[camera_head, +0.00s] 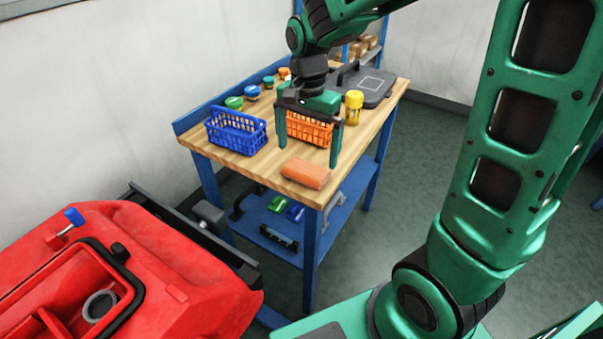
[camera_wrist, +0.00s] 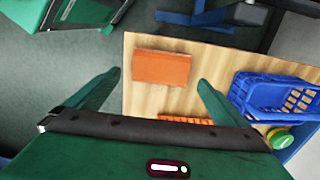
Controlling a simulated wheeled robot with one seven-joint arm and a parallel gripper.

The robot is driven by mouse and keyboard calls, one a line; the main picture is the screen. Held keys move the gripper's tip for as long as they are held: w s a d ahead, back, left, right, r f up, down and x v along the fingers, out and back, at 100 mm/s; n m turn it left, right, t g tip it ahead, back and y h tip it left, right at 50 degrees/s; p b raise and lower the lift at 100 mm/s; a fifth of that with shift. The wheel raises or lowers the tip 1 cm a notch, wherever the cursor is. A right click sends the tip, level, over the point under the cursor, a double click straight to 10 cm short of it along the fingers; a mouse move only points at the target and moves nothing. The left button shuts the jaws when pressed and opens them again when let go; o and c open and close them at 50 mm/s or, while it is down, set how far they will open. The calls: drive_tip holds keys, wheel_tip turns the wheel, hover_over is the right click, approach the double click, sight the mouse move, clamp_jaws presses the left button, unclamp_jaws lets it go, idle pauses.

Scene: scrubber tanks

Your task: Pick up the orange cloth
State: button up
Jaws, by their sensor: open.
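The orange cloth (camera_head: 306,172) is a folded block lying at the near corner of the wooden workbench (camera_head: 255,165). In the wrist view the cloth (camera_wrist: 161,68) lies flat beyond my fingertips, roughly between their lines. My gripper (camera_head: 309,152) is open and empty, its two fingers pointing down over the bench, behind the cloth in the head view. In the wrist view my gripper (camera_wrist: 160,80) shows its fingers spread wider than the cloth. Nothing touches the cloth that I can see.
An orange basket (camera_head: 310,129) stands just behind my fingers, partly hidden. A blue basket (camera_head: 236,131) stands to the left. A yellow bottle (camera_head: 353,107) and a dark case (camera_head: 363,85) are to the right and behind. A red machine (camera_head: 130,265) is at the lower left.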

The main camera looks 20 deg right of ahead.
sight(306, 169)
drive_tip(key=shift+f, duration=3)
drive_tip(key=c, duration=0.9)
